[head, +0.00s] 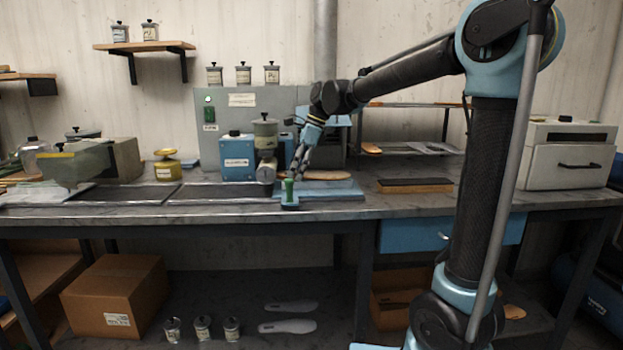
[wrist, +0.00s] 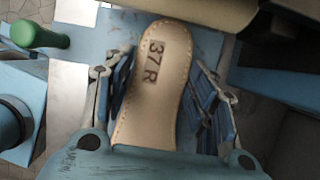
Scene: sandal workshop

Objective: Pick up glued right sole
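The right sole (wrist: 160,85) is tan, stitched along its edge and marked "37R". In the wrist view it lies lengthwise between the two blue fingers of my gripper (wrist: 162,88), which stand close beside its edges. The fingers look open, and I cannot tell if they touch the sole. The sole's near end is hidden behind my gripper's body. In the head view, my gripper (head: 299,165) points down over the blue plate (head: 335,189) on the bench, and a tan sole (head: 328,175) shows just right of it.
A green-knobbed handle (head: 289,190) stands at the plate's front left; its knob also shows in the wrist view (wrist: 38,36). A dark sheet on a wooden block (head: 415,185) lies to the right.

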